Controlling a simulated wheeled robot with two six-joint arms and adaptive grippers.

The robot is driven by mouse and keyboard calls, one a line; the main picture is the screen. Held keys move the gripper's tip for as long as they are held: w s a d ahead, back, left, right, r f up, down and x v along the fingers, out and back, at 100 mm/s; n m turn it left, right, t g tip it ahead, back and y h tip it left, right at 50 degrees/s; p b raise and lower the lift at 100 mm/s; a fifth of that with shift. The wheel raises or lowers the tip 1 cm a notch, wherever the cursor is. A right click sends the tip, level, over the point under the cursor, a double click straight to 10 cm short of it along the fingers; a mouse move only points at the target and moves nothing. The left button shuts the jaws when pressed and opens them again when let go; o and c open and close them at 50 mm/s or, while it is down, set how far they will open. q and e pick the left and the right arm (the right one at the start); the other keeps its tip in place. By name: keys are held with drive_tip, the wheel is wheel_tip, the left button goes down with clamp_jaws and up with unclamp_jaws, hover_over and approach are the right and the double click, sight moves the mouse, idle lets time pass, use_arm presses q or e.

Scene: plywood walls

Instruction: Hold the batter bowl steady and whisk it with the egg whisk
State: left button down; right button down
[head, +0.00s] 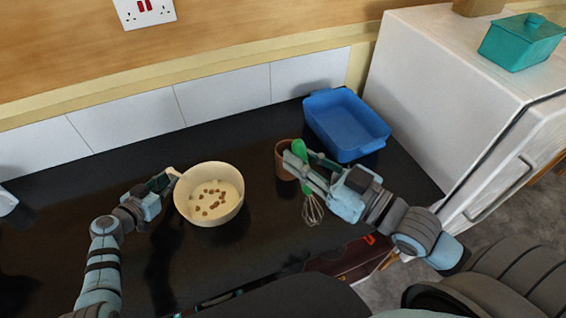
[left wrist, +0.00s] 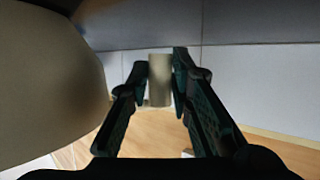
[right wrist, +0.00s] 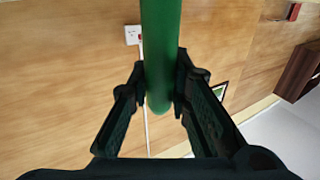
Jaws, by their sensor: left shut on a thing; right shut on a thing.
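The cream batter bowl (head: 186,209) stands on the black counter, with pale batter and several brown lumps inside. My left gripper (head: 169,180) is shut on the bowl's handle at its left rim; the handle (left wrist: 160,80) shows between the fingers in the left wrist view, with the bowl (left wrist: 45,80) beside it. My right gripper (head: 299,164) is shut on the green handle of the egg whisk (head: 313,211). The green handle (right wrist: 160,50) runs between the fingers in the right wrist view. The whisk's wire end points down, right of the bowl and apart from it.
A brown pot (head: 284,160) stands just behind the right gripper. A blue tray (head: 347,153) sits at the back right, beside a white fridge (head: 430,90) with a teal dish (head: 520,45) on top. The counter between bowl and whisk is clear.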

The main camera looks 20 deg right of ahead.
drive_tip(key=w+d+r+m+t+h, duration=0.15)
drive_tip(key=w+r, duration=0.45)
drive_tip(key=w, duration=0.8)
drive_tip(key=w+a+n+g+y, duration=0.35)
drive_tip(key=w+a+y, duration=0.25)
drive_tip(key=w+a, duration=0.25)
drive_tip(key=s+a+f+n+g+y, duration=0.2)
drive_tip(key=s+a+n+g+y, duration=0.55)
drive_tip(key=a, duration=0.35)
wheel_tip(320, 180, down, 12)
drive_tip(key=shift+g, duration=0.35)
drive_tip(key=shift+w+f, duration=0.1)
